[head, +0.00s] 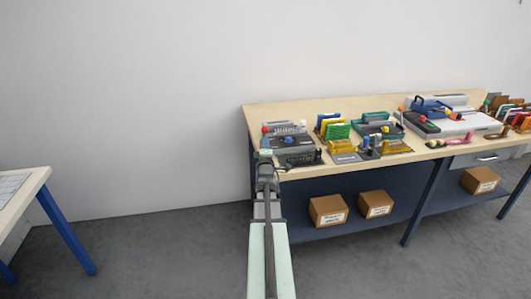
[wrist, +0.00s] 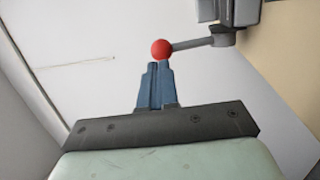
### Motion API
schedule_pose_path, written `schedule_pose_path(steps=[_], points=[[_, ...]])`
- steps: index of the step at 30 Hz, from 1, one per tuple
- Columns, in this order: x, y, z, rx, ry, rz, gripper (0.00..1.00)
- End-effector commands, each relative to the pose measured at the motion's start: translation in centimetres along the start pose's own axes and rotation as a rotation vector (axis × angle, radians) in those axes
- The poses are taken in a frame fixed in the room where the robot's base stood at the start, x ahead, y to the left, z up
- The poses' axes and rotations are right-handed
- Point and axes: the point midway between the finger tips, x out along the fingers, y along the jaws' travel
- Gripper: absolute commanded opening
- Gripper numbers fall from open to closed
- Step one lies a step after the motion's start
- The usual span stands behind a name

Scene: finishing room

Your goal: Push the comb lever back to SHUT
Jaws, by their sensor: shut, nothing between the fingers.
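The comb lever is a grey rod (wrist: 192,43) with a red ball knob (wrist: 161,49), joined to a grey machine body (wrist: 240,14) at the upper right of the wrist view. The red knob also shows small in the head view (head: 265,129), at the left side of the dark grey binding machine (head: 290,142). My gripper (wrist: 160,66) is shut and empty, its blue fingertips right at the knob; whether they touch it I cannot tell. In the head view my gripper (head: 265,153) is at the machine's front left. No SHUT marking is readable.
The machine stands near the left end of a wooden bench (head: 275,114). To its right are coloured combs (head: 334,129), a teal machine (head: 376,128) and a larger machine with a blue handle (head: 434,108). Cardboard boxes (head: 328,210) sit on the shelf below. Floor left of the bench is clear.

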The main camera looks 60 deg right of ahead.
Motion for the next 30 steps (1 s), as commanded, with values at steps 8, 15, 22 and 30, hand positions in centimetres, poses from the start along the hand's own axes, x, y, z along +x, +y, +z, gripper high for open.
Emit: schedule_pose_path(steps=[8, 15, 22, 30], points=[[3.0, 0.0, 0.0, 0.000, 0.000, 0.000, 0.00], [3.5, 0.0, 0.0, 0.000, 0.000, -0.002, 0.00], [3.4, 0.0, 0.0, 0.000, 0.000, -0.001, 0.00], [3.7, 0.2, -0.1, -0.004, 0.000, -0.021, 0.00]])
